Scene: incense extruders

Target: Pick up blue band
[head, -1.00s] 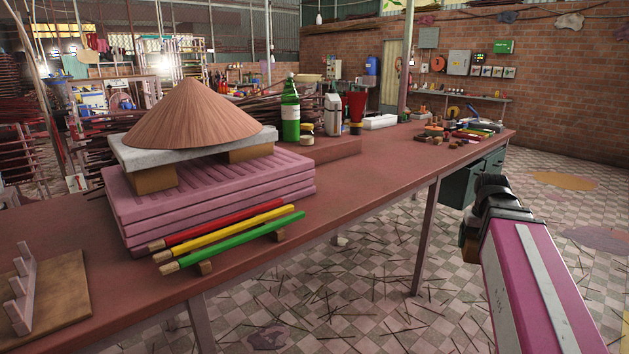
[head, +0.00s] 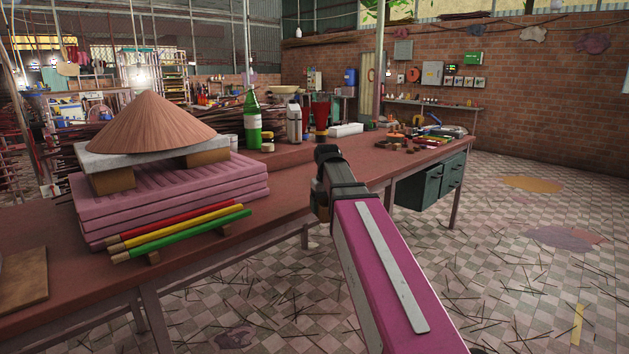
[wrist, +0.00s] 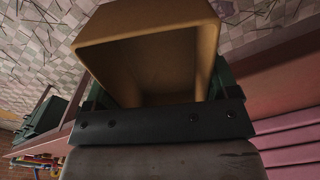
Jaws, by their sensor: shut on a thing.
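My gripper (head: 322,182) is in front of the table's long edge, over the floor, with its pink arm link behind it. In the wrist view, a tan open-ended box-like piece (wrist: 205,50) sits between the dark jaws, and they are shut on it. Only a little brown of it shows in the head view, beside the gripper. I see no band that is clearly blue in the jaws. A small blue curved thing (head: 434,118) lies among the clutter at the table's far right end; it is too small to tell whether it is the blue band.
The long brown table (head: 300,200) holds pink slabs (head: 170,195) with a cone hat (head: 152,125) above. Red, yellow and green sticks (head: 185,236) lie in front. A green bottle (head: 252,120) stands behind. Green drawers (head: 420,187) hang under the far end. The tiled floor at right is open.

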